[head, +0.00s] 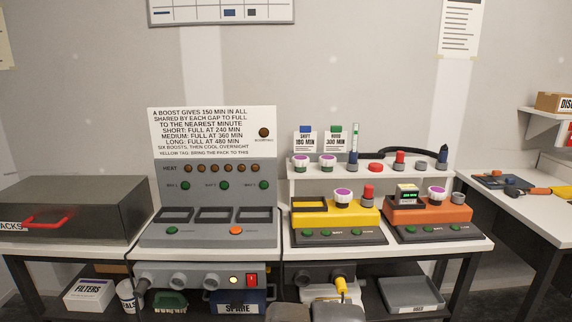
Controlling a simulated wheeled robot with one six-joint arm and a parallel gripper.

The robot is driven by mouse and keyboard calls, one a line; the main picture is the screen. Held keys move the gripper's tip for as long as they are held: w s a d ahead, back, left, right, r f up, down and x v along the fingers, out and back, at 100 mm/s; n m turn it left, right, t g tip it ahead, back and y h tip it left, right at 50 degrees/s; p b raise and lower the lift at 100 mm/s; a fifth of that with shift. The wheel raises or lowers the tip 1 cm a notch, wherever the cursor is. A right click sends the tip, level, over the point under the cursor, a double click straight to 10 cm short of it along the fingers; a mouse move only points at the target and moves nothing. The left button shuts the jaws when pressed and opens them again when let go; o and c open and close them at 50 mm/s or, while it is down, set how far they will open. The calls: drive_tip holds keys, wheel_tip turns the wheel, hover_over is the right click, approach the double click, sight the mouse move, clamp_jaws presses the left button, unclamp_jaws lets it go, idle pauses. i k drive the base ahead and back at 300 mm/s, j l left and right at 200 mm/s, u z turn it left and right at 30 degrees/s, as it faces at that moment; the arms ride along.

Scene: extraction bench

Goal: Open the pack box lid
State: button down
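The pack box (80,200) is a dark grey, wide box on the left table. A white label (10,226) on its front is cut by the left edge and shows "ACKS". A red handle (47,217) sits on the front beside the label. The lid looks shut, with its top flat and no gap that I can make out.
A grey console (213,200) stands right of the box. Further right are a yellow unit (343,219), an orange unit (440,215) and a white shelf (310,174) with knobs. A filters box (90,294) and a spare bin (238,300) sit below. The table strip before the pack box is narrow.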

sight(82, 206)
drive_tip(key=j, duration=0.3)
drive_tip(key=i+u, duration=0.1)
drive_tip(key=k+u, duration=0.1)
drive_tip(key=u, duration=1.4)
